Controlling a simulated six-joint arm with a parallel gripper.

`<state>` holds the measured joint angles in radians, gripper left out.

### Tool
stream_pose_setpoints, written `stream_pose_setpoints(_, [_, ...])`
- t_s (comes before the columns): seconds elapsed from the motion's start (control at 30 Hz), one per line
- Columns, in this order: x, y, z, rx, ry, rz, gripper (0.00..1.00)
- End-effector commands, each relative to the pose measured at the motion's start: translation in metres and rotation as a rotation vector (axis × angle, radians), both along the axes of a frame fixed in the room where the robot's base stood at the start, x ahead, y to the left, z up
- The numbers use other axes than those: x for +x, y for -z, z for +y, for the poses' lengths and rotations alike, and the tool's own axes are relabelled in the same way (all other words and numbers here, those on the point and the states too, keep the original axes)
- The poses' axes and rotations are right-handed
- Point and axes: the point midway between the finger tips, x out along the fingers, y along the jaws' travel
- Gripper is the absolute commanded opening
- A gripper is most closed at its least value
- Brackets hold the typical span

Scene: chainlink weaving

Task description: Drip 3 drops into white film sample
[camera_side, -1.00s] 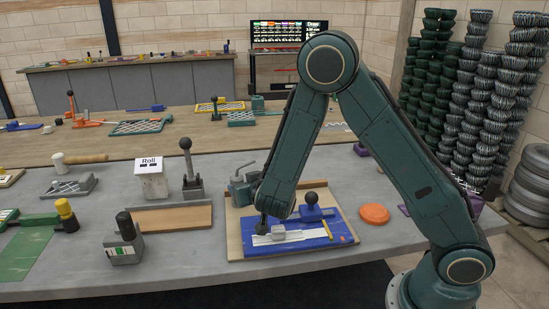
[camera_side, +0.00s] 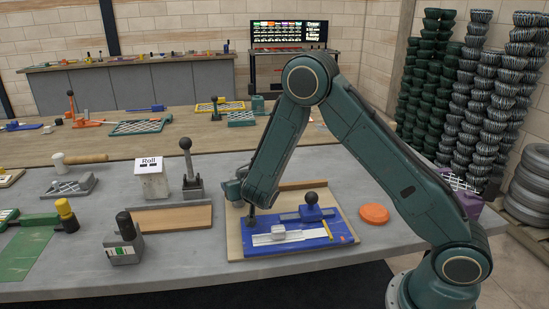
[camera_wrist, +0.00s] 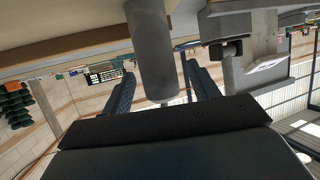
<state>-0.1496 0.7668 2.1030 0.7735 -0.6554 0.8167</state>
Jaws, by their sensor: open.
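A whitish strip (camera_side: 310,235), perhaps the white film sample, lies on a blue plate (camera_side: 325,243) on a tan board. No dropper can be made out.
A blue fixture with a dark ball knob (camera_side: 311,198) stands on the plate right of my gripper. An orange disc (camera_side: 374,214) lies right of the board. A wooden block (camera_side: 171,218) lies left.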

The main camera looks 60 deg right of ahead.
Motion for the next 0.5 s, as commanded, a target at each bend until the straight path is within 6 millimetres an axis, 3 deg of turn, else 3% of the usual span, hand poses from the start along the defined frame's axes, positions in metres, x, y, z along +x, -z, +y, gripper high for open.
stream_pose_setpoints(0.2, [0.019, 0.009, -0.010, 0.000, 0.000, -0.001, 0.60])
stream_pose_setpoints(0.5, [0.024, 0.012, -0.012, 0.000, -0.002, 0.000, 0.60])
